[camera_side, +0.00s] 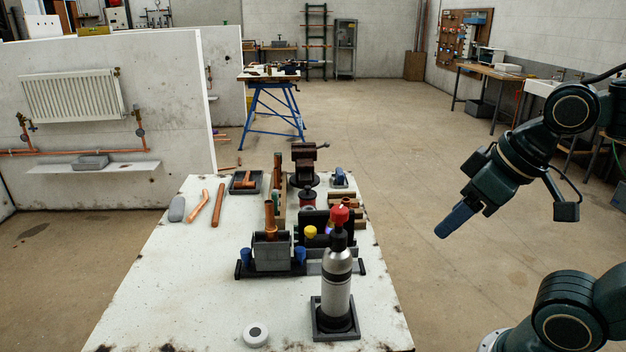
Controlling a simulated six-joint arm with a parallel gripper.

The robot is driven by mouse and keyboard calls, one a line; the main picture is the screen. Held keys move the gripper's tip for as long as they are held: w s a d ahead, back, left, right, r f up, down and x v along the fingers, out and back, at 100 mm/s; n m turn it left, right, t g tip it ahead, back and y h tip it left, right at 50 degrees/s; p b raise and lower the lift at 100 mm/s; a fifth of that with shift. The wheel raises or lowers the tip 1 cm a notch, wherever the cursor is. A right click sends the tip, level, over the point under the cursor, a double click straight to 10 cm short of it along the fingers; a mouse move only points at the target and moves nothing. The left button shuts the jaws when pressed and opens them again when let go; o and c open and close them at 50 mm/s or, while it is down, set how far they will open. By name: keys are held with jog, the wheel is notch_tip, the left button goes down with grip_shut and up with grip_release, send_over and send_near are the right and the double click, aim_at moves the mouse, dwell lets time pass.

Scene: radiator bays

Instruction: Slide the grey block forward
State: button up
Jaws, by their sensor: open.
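A grey block-shaped piece (272,254) stands in a black holder on the white-topped table, with an upright copper fitting in its top. A second grey piece (176,208), rounded and flat, lies at the table's left edge. I cannot tell for sure which one is the task's grey block. My gripper (442,232) has blue fingers and is open and empty. It hangs in the air to the right of the table, pointing down and left, apart from both grey pieces. The gap between its fingers is hard to see from this side.
A grey and black bottle with a red cap (336,285) stands at the table's front right. A vise (304,165) stands at the back. Copper pipes (218,205) lie at the left. A white puck (255,334) lies at the front. The table's left front is mostly clear.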

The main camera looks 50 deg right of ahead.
jog(key=shift+c, duration=0.7)
jog(key=w+a+r+n+g, duration=0.1)
jog(key=w+r+n, duration=0.15)
jog(key=w, duration=0.95)
jog(key=w+a+r+n+g, duration=0.1)
jog(key=w+r+g, duration=0.15)
jog(key=w, duration=0.95)
jog(key=w+a+f+n+g, duration=0.1)
jog(key=w+a+f+n, duration=0.1)
jog(key=w+f, duration=0.6)
jog(key=w+a+f+n+g, duration=0.1)
jog(key=w+a+f, duration=0.3)
jog(key=w+f, duration=0.5)
jog(key=w, duration=0.3)
jog(key=shift+w+n, duration=0.35)
jog(key=shift+w, duration=0.05)
jog(key=shift+f, duration=0.25)
